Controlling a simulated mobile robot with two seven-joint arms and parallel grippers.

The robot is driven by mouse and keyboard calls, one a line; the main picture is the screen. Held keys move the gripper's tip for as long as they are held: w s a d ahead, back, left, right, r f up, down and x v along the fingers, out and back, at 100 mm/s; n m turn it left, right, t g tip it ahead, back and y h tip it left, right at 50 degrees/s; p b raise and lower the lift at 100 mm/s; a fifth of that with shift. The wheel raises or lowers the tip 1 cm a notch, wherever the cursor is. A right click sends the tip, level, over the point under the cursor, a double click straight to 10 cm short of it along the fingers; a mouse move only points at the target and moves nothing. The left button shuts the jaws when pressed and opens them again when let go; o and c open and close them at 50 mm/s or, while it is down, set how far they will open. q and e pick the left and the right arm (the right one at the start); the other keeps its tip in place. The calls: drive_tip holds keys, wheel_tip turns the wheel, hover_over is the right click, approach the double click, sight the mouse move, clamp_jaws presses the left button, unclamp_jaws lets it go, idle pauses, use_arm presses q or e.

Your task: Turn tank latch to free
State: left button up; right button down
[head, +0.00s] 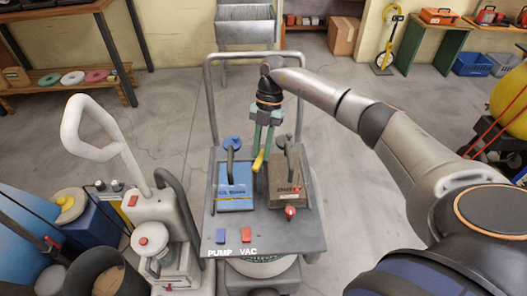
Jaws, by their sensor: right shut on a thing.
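A grey cart (308,238) with a tall tube handle stands at the centre, with a blue tank (235,190) on its left and a brown tank (284,192) on its right. A small yellow latch (258,162) sticks up between the two tanks. My right gripper (261,152) reaches down from above with its green fingers. It is shut on the yellow latch, and the fingers hide part of it. My left gripper is not in view.
Dark hoses rise above both tanks. Blue and red pedals (246,235) sit at the cart's front, by the words PUMP and VAC. A white and grey machine (150,245) stands close on the left.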

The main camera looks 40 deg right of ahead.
drive_tip(key=n, duration=0.1)
drive_tip(key=n+h+b, duration=0.1)
drive_tip(key=n, duration=0.1)
drive_tip(key=n+g, duration=0.1)
drive_tip(key=shift+w+a+n+b, duration=0.25)
drive_tip(key=shift+n+b, duration=0.05)
drive_tip(key=shift+b, duration=0.05)
drive_tip(key=shift+h, duration=0.3)
drive_tip(key=c, duration=0.8)
unclamp_jaws()
drive_tip(key=shift+o, duration=0.2)
drive_tip(key=v, duration=1.2)
drive_tip(key=shift+w+r, duration=0.2)
